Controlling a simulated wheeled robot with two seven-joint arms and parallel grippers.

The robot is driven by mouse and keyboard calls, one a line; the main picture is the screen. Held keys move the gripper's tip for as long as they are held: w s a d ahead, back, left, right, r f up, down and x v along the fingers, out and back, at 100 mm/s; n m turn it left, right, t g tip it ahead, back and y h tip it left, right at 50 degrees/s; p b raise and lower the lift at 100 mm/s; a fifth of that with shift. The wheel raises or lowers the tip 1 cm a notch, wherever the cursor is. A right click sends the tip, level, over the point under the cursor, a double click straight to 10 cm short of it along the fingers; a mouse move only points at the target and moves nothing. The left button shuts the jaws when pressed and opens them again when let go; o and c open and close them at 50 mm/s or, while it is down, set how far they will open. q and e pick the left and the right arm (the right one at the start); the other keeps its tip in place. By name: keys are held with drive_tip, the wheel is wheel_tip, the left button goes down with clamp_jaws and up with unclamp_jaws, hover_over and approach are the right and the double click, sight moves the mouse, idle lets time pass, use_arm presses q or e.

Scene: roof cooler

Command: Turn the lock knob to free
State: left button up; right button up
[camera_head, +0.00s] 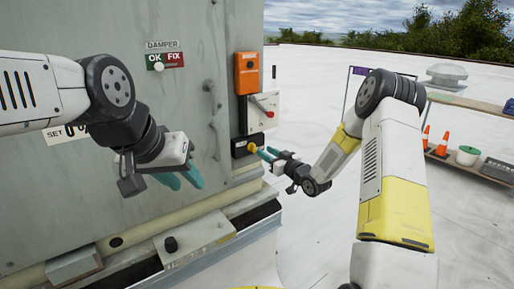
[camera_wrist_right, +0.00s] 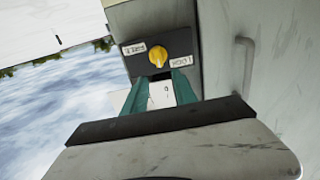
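The yellow lock knob (camera_wrist_right: 157,60) sits on a black plate (camera_wrist_right: 133,62) with two white labels in the right wrist view. The labels look upside down there; the left one seems to read FREE and the right one LOCK. The knob's exact pointing direction is hard to tell. The knob also shows in the head view (camera_head: 252,147), on the cabinet's right edge. My right gripper (camera_wrist_right: 158,80) is open and empty, its teal fingers apart just short of the knob. My left gripper (camera_head: 188,182) is open and empty in front of the cabinet.
A ledge runs below. Cones (camera_head: 442,145) stand far right. Roof floor is open between.

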sight(255, 145)
drive_tip(key=x, duration=0.6)
drive_tip(key=shift+w+a, duration=0.2)
drive_tip(key=shift+a, duration=0.05)
clamp_jaws()
